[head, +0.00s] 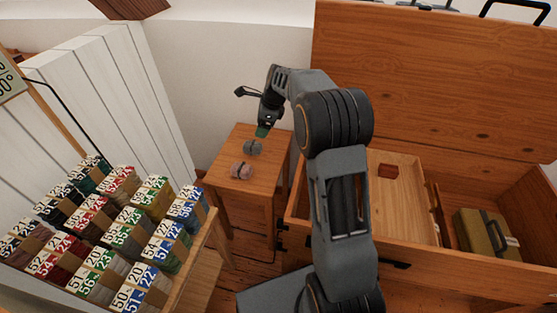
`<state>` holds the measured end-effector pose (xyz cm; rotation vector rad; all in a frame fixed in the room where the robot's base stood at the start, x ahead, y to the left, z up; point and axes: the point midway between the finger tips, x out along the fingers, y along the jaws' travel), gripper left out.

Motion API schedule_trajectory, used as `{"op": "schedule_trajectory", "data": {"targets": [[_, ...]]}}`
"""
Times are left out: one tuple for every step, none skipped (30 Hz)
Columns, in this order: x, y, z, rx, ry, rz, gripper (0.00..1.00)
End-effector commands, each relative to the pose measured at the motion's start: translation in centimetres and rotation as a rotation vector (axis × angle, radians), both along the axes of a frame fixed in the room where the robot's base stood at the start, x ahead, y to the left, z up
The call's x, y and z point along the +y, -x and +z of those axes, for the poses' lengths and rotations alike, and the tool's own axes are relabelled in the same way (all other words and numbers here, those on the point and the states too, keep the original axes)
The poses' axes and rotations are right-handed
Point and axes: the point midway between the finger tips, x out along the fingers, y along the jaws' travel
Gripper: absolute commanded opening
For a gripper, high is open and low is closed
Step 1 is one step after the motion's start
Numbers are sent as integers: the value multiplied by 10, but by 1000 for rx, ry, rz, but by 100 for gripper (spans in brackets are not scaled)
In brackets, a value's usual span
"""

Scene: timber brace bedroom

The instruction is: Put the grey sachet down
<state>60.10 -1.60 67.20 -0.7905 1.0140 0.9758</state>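A grey sachet (253,147) with a dark band shows at the small wooden side table (262,174), towards its back. My gripper (261,133) points down just above and behind this sachet. Its greenish tip is small in the picture. I cannot tell whether the fingers are open or shut, or whether they touch the sachet. A second small bundle (241,171), pinkish grey with a dark band, lies nearer the front left of the table top.
A rack of numbered, folded packs (105,232) stands at the left. The table's front right top is bare.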

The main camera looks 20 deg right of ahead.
Motion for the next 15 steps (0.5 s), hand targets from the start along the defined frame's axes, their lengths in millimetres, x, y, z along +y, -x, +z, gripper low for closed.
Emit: {"op": "schedule_trajectory", "data": {"targets": [[4,19,14,-33,42,106,78],[7,32,21,-56,74,187,78],[9,51,28,-84,120,305,78],[11,66,33,-106,156,396,78],[13,81,38,-126,192,491,78],[15,102,42,-153,239,619,78],[16,118,45,-170,273,713,78],[17,133,47,-187,306,806,78],[18,153,48,-207,349,928,78],[19,168,48,-220,378,1016,78],[19,182,47,-232,407,1103,78],[19,200,45,-246,443,1213,78],[19,212,44,-255,467,1289,78],[19,224,41,-262,489,1362,78],[19,238,38,-271,516,1452,78]]}}
